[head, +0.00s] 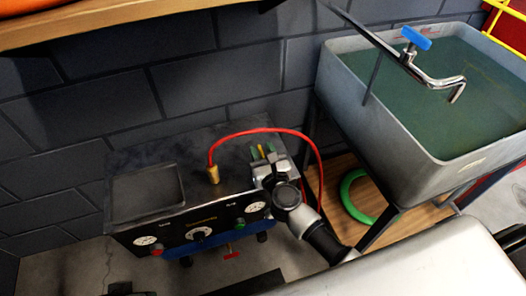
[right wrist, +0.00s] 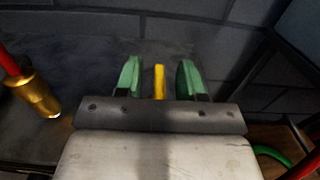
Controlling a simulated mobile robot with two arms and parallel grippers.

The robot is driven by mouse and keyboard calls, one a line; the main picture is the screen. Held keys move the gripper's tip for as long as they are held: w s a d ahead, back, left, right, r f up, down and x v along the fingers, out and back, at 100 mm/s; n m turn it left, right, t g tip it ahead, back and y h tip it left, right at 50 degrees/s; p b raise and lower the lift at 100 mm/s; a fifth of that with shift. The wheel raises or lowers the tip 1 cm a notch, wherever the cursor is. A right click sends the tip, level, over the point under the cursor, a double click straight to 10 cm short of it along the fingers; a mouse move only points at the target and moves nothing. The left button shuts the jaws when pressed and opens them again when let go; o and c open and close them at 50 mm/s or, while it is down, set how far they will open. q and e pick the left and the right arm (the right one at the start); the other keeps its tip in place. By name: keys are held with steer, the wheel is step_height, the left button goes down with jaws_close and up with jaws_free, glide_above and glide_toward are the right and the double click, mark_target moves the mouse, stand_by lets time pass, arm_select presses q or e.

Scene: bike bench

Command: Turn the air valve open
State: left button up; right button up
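A dark compressor unit (head: 232,178) with gauges and knobs on its front stands against the wall. My right gripper (head: 263,150) is over its right end. In the right wrist view its two green fingers are apart, with an upright yellow bar (right wrist: 160,82) between them. A gap shows on each side of the bar, so the fingers do not grip it. The bar looks like a valve lever, but its lower part is hidden behind the gripper body. A small red handle (head: 229,252) sits low on the compressor's front. My left gripper is not in view.
A brass fitting (head: 213,174) with a red hose (head: 262,130) stands left of my right gripper; the hose arches behind it. A water-filled metal sink (head: 400,130) on legs is to the right. A wooden shelf (head: 100,22) overhangs at upper left.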

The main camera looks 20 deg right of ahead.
jaws_close()
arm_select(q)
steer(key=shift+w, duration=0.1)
